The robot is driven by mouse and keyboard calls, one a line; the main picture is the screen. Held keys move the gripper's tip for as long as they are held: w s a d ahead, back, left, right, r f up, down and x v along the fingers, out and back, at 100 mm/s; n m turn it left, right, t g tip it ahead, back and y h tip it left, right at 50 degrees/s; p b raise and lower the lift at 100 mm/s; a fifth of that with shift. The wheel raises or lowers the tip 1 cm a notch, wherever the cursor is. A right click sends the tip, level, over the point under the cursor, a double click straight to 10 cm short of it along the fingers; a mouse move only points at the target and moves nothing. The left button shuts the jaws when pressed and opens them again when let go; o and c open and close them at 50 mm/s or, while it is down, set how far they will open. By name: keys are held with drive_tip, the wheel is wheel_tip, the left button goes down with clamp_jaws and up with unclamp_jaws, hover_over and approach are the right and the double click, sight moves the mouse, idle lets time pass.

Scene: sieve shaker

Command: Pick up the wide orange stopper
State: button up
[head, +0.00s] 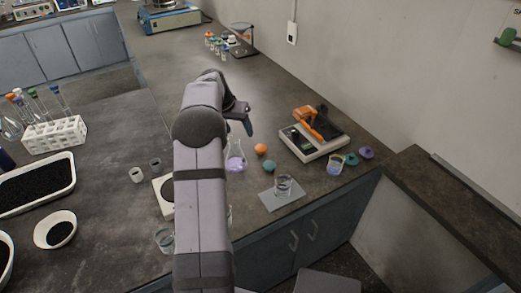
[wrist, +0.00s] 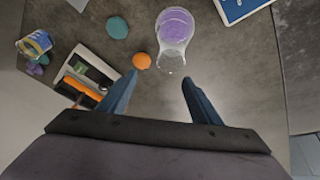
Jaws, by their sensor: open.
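The wide orange stopper (head: 261,149) is a small rounded orange piece on the dark bench, just right of a conical flask with purple liquid (head: 235,161). In the wrist view the orange stopper (wrist: 142,61) lies just beyond the tip of my left finger, beside the neck of the flask (wrist: 175,27). My gripper (wrist: 160,77) is open, with nothing between its blue fingers. In the head view my gripper (head: 247,126) is above the bench near the flask and stopper; my arm hides part of the bench. A teal stopper (head: 269,167) lies close to the orange one.
An orange-and-white device (head: 318,143) stands right of the stoppers. A glass beaker (head: 283,186) stands on a grey pad (head: 280,199) near the front edge. A beaker with blue-and-yellow marking (head: 335,165) and a purple stopper (head: 366,153) are farther right. A white rack (head: 54,137) stands left.

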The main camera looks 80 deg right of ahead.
drive_tip(key=m+b, duration=0.1)
drive_tip(key=m, duration=0.1)
approach(260, 148)
drive_tip(key=shift+s+d+f+m+b, duration=0.1)
drive_tip(key=shift+d+f+m+b, duration=0.1)
drive_tip(key=shift+f, duration=0.35)
drive_tip(key=shift+s+d+f+m+b, duration=0.1)
drive_tip(key=shift+d+f+m+b, duration=0.1)
drive_tip(key=shift+f, duration=0.35)
drive_tip(key=shift+s+d+f+m+b, duration=0.1)
drive_tip(key=shift+d+f+m+b, duration=0.1)
drive_tip(key=shift+f, duration=0.3)
drive_tip(key=shift+p+x, duration=0.9)
drive_tip(key=shift+x, duration=0.35)
drive_tip(key=shift+p+x, duration=0.3)
drive_tip(key=shift+x, duration=1)
drive_tip(key=shift+w+d, duration=0.1)
drive_tip(key=shift+w, duration=0.05)
drive_tip(key=shift+r, duration=0.1)
drive_tip(key=c, duration=1.1)
